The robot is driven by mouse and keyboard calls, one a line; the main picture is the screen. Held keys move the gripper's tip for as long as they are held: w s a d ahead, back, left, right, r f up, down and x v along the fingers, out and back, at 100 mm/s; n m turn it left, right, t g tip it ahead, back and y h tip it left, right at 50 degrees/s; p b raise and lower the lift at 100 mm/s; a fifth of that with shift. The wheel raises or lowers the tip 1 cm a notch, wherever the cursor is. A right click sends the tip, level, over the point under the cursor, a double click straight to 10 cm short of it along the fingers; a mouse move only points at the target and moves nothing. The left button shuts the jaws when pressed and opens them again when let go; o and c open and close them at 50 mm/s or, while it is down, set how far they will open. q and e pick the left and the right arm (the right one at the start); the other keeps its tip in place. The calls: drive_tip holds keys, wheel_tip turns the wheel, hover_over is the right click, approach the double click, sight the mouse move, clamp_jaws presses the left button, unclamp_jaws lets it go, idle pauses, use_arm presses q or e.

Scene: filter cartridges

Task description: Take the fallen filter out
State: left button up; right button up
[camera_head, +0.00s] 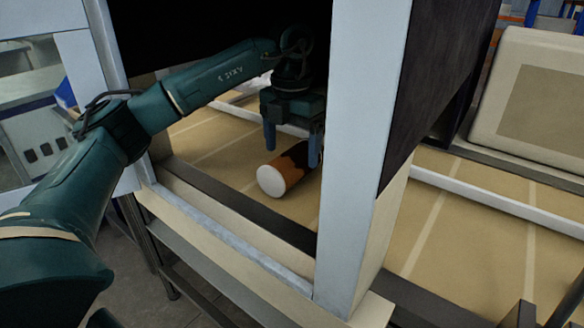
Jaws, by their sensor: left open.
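The fallen filter (285,171) is a cylinder with a white round end and an orange and dark brown side. It lies on its side on the tan belt (215,147) inside the opening of the housing. My left gripper (292,153) reaches in through the opening and points down, its two blue fingers apart. The fingers appear above and about the far part of the filter; whether they touch it I cannot tell. The right finger hides a little of the filter. My right gripper is not in view.
A pale upright post (358,150) stands close to the right of my left gripper. A dark rail (235,207) and a pale sill (225,238) run along the front of the opening. More belt (480,225) with a white rail lies to the right.

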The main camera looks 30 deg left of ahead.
sight(292, 153)
use_arm(q)
wheel_tip(292, 153, down, 4)
drive_tip(key=shift+d+f, duration=0.1)
drive_tip(key=shift+c, duration=0.4)
drive_tip(key=c, duration=1)
